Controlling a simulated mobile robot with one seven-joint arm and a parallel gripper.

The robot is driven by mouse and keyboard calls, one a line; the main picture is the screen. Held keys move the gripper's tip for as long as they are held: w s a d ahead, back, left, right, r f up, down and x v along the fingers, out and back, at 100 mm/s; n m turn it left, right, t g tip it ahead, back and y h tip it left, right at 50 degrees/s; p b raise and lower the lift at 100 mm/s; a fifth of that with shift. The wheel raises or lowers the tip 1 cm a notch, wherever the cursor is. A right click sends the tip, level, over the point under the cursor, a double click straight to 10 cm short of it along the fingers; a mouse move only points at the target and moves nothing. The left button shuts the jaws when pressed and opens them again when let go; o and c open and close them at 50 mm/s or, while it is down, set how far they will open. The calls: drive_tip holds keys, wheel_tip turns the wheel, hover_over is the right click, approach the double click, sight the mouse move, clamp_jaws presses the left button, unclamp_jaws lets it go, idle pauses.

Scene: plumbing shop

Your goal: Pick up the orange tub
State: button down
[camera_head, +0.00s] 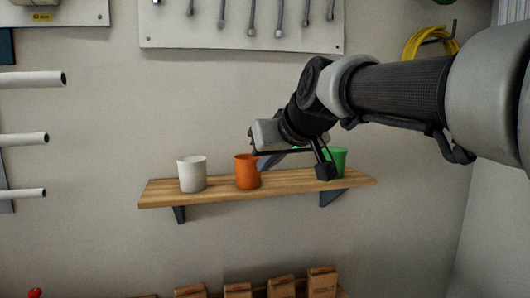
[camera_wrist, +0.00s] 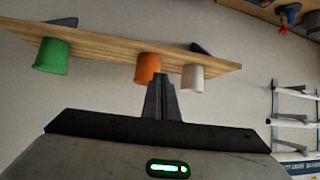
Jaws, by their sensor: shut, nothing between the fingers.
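The orange tub (camera_head: 247,172) stands upright on the wooden shelf, between a white cup and a green cup. It also shows in the wrist view (camera_wrist: 147,68), partly behind my fingertips. In the wrist view my gripper (camera_wrist: 160,82) is shut with its fingers together and empty, pointing towards the tub. In the head view my gripper (camera_head: 266,160) is close to the right side of the tub, in front of the shelf. I cannot tell whether it touches the tub.
The wooden shelf (camera_head: 285,187) is fixed to the wall. The white cup (camera_head: 192,174) stands left of the tub. The green cup (camera_head: 340,160) stands at the right, partly hidden by my arm. Several cardboard boxes (camera_head: 281,288) sit below. Tools hang on a wall panel (camera_head: 240,35) above.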

drive_tip(key=w+a+p, duration=0.3)
drive_tip(key=w+a, duration=0.1)
drive_tip(key=w, duration=0.1)
drive_tip(key=p, duration=0.3)
hover_over(248, 171)
drive_tip(key=a, duration=0.3)
drive_tip(key=shift+s+d+f+b, duration=0.2)
drive_tip(key=shift+s+f+b, duration=0.2)
drive_tip(key=shift+f+b, duration=0.25)
